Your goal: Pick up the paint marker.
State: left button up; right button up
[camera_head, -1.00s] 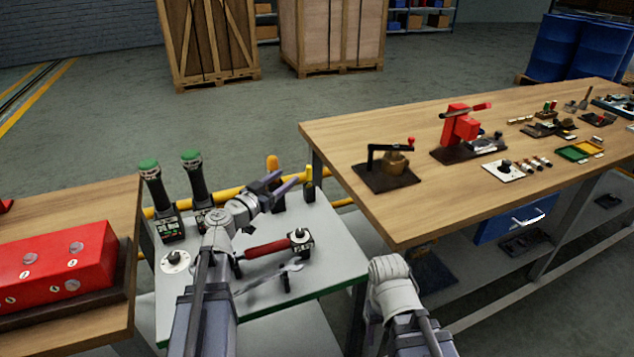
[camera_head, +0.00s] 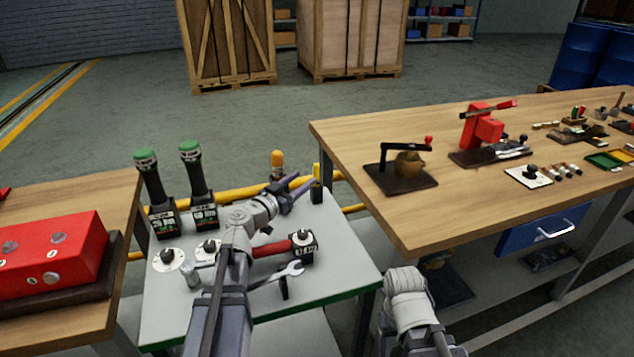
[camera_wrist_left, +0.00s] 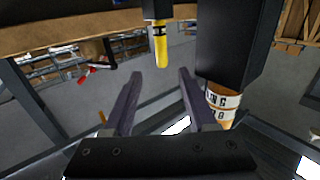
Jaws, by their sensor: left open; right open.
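A slim yellow marker, which I take for the paint marker (camera_head: 316,173), stands upright in a black holder at the far right corner of the grey-topped cart. In the left wrist view the marker (camera_wrist_left: 160,47) shows just beyond my fingertips, roughly in line with the gap between them. My left gripper (camera_head: 306,182) is open and empty, reaching over the cart just left of the marker. It also shows open in the left wrist view (camera_wrist_left: 159,75). My right gripper is not in view; only my right arm shows at the bottom.
An orange-capped item (camera_head: 277,160) in a black holder stands close by; its labelled part (camera_wrist_left: 223,98) is right of my fingers in the wrist view. Two green-topped black tools (camera_head: 197,180), a wrench (camera_head: 285,272) and a red-handled tool (camera_head: 272,248) share the cart. A wooden bench (camera_head: 420,215) is to the right.

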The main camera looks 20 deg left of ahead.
aim_at(315, 168)
pick_arm(q)
jog(key=shift+x, duration=2.95)
jog(key=shift+a+r, duration=0.15)
grip_shut()
